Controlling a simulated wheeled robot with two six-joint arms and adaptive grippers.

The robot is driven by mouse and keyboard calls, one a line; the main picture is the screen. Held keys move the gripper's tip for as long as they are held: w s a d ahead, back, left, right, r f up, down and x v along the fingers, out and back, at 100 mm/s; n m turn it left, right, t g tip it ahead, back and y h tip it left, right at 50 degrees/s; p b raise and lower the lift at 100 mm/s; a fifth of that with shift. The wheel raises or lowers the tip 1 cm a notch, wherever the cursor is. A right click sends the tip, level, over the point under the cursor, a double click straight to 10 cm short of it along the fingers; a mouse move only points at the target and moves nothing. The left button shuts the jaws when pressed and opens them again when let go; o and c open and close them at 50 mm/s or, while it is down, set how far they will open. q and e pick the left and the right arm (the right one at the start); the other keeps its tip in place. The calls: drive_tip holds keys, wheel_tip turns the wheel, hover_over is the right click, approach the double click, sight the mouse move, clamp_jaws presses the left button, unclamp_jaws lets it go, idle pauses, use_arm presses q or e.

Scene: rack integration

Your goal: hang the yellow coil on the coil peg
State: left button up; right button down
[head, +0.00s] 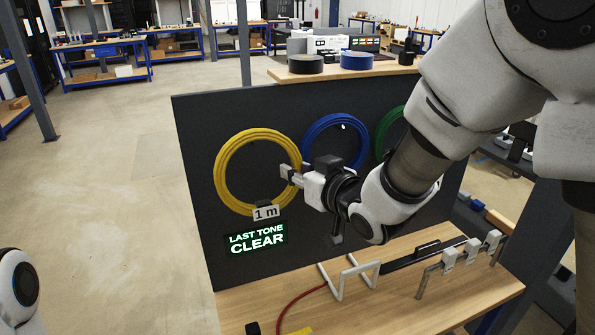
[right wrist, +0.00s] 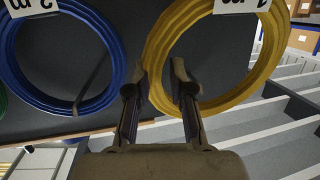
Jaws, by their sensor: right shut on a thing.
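The yellow coil (head: 224,172) is upright at the left of the dark panel (head: 200,125), with a "1 m" tag (head: 266,212) at its lower edge. My right gripper (head: 289,173) is shut on the coil's right rim. In the right wrist view the yellow coil (right wrist: 240,103) passes between the fingers (right wrist: 178,75). I cannot make out the coil peg for it, nor whether the coil touches the panel. My left gripper is out of view.
A blue coil (head: 310,137) and a green coil (head: 381,131) are on the panel to the right. The wooden bench (head: 400,306) below holds a white wire stand (head: 341,285), a red cable (head: 290,303) and several clamps (head: 472,249).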

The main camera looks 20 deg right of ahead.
drive_tip(key=shift+w, duration=0.15)
drive_tip(key=shift+w, duration=0.5)
idle(0.5)
drive_tip(key=shift+w, duration=0.8)
drive_tip(key=shift+f, duration=0.1)
drive_tip(key=shift+w+f, duration=0.25)
drive_tip(key=shift+w, duration=0.25)
drive_tip(key=shift+w+a+f, duration=0.1)
drive_tip(key=shift+w+f, duration=0.05)
idle(0.6)
idle(0.4)
